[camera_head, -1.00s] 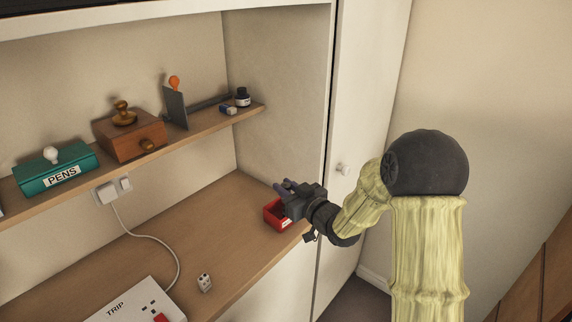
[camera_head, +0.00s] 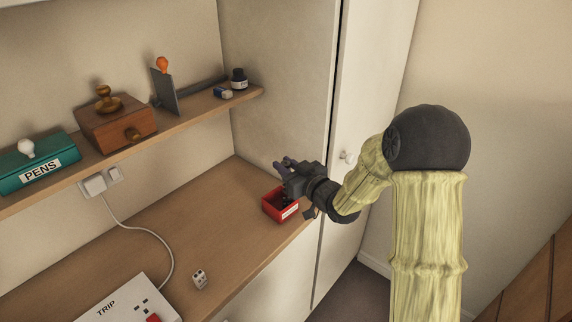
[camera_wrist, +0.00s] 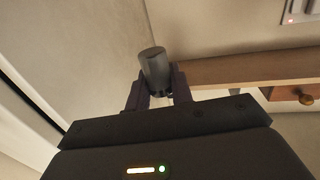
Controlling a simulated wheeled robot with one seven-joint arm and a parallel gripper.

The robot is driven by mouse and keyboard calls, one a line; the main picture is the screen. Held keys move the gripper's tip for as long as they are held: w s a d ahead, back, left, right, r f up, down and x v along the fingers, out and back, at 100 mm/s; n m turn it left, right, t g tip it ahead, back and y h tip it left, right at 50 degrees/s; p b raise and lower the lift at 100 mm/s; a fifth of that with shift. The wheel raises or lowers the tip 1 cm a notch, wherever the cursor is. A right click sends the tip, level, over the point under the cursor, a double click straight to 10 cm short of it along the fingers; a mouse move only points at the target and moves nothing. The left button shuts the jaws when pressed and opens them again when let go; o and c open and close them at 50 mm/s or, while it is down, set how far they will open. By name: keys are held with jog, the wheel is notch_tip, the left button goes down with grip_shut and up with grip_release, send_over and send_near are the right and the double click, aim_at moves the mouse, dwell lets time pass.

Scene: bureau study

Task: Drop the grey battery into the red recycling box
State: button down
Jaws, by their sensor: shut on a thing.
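The red recycling box (camera_head: 281,205) stands open on the desk at its right front corner, in the head view. My gripper (camera_head: 283,167) is above it, over the box's back right part, with its fingers toward the upper left. In the wrist view my gripper (camera_wrist: 155,90) is shut on the grey battery (camera_wrist: 154,68), a dark grey cylinder standing out past the fingertips. In the head view the battery is too small and dark to tell from the fingers. Part of the box's inside is hidden by my gripper.
A wooden shelf (camera_head: 205,104) above the desk holds a green PENS box (camera_head: 38,164), a wooden drawer box (camera_head: 117,126) and an ink bottle (camera_head: 238,78). A die-like white block (camera_head: 199,279) and a TRIP panel (camera_head: 125,300) lie on the desk. The desk's middle is clear.

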jog(key=shift+w+f+b, duration=0.1)
jog(key=shift+f+b, duration=1.15)
jog(key=shift+f, duration=1.25)
jog(key=c, duration=1.1)
grip_release()
jog(key=shift+c, duration=0.2)
jog(key=b+v, duration=0.2)
jog(key=v, duration=1.5)
jog(key=shift+d, duration=0.2)
